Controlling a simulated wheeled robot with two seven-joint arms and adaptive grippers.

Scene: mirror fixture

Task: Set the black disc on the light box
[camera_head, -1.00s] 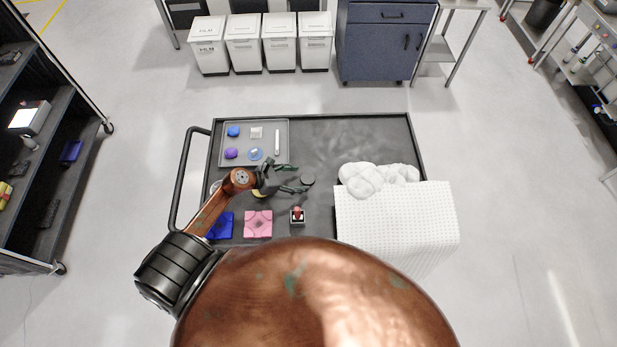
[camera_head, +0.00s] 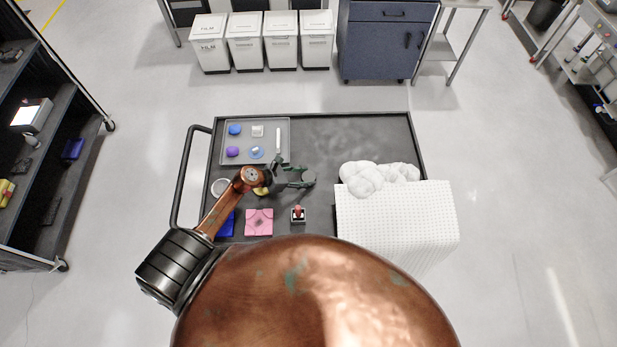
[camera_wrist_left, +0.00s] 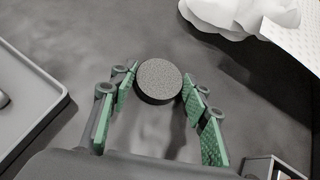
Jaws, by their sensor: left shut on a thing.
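The black disc (camera_head: 309,178) is a round, dark grey, speckled puck. In the left wrist view the disc (camera_wrist_left: 159,78) sits between the green finger pads at their tips. My left gripper (camera_head: 303,178) is shut on it, over the middle of the dark cart top; I cannot tell whether the disc touches the surface. The wrist view shows the same fingers (camera_wrist_left: 157,90) on either side of the disc. A box with a glowing white panel, apparently the light box (camera_head: 27,115), stands on the rack at the far left. My right gripper is not in view.
A grey tray (camera_head: 224,144) with several small items lies on the cart's back left. A pink square (camera_head: 259,222), a blue square (camera_head: 225,226) and a small red-knobbed device (camera_head: 298,214) lie in front. White lumpy material (camera_head: 365,180) and a dotted white sheet (camera_head: 395,215) cover the right.

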